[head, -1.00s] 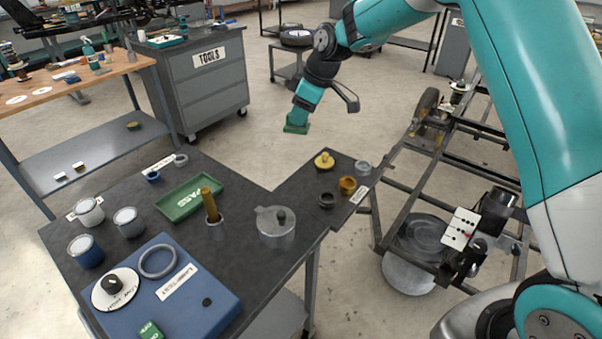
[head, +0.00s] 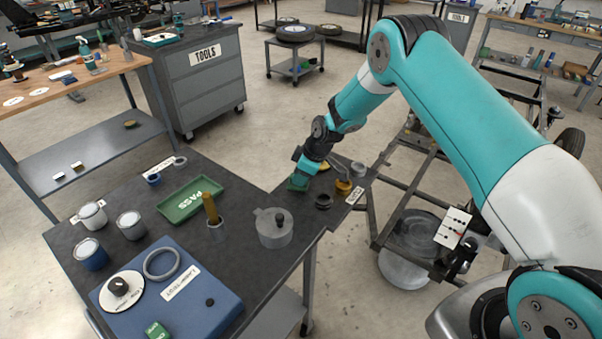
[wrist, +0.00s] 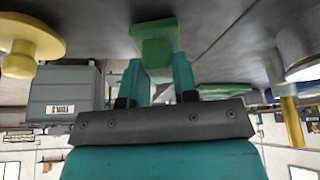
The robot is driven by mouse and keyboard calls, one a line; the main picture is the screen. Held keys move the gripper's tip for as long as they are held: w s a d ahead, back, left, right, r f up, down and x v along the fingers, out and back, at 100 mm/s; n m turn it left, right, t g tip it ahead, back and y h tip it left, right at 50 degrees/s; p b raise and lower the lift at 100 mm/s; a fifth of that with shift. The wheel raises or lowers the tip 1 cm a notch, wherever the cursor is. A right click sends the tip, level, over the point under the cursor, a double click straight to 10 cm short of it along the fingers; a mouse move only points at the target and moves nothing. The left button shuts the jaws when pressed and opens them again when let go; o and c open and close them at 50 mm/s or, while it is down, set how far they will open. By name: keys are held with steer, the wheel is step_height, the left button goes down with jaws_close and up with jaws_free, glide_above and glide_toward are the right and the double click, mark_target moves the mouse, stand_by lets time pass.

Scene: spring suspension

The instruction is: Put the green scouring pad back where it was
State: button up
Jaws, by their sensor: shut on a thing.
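The green scouring pad (head: 298,183) is held in my gripper (head: 303,173) at the back of the dark bench's right arm. In the wrist view the pad (wrist: 155,45) sits between my two teal fingers (wrist: 154,72), which are shut on it. The pad is low, at or just above the dark bench top (head: 245,192); I cannot tell whether it touches. In the wrist view a yellow knobbed piece (wrist: 28,40) stands to the left of the pad. In the head view my gripper and wrist mostly hide that piece.
A dark ring (head: 322,202), a brass piece (head: 343,187) and a pale ring (head: 357,169) stand right of my gripper. Bench surface between tray and gripper is clear.

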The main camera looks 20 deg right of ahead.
steer(key=shift+f, duration=0.1)
steer(key=shift+f, duration=0.15)
steer(key=o, duration=1)
steer(key=shift+c, duration=0.2)
steer(key=shift+r, duration=0.2)
steer(key=b+v, duration=0.2)
steer(key=v, duration=1)
steer(key=s+a+r+m, duration=0.1)
steer(key=s+a+r, duration=0.4)
steer(key=s+r, duration=0.3)
steer(key=s+a+r+m, duration=0.1)
steer(key=s+r, duration=0.2)
steer(key=s, duration=0.6)
steer(key=s+a+r+m+g, duration=0.1)
steer(key=s+r, duration=0.3)
steer(key=s, duration=0.6)
steer(key=s+a+r+m+g, duration=0.1)
steer(key=s+r, duration=0.3)
steer(key=s, duration=0.5)
steer(key=shift+s+a+m, duration=0.25)
steer(key=shift+a+m, duration=0.15)
steer(key=shift+a, duration=0.15)
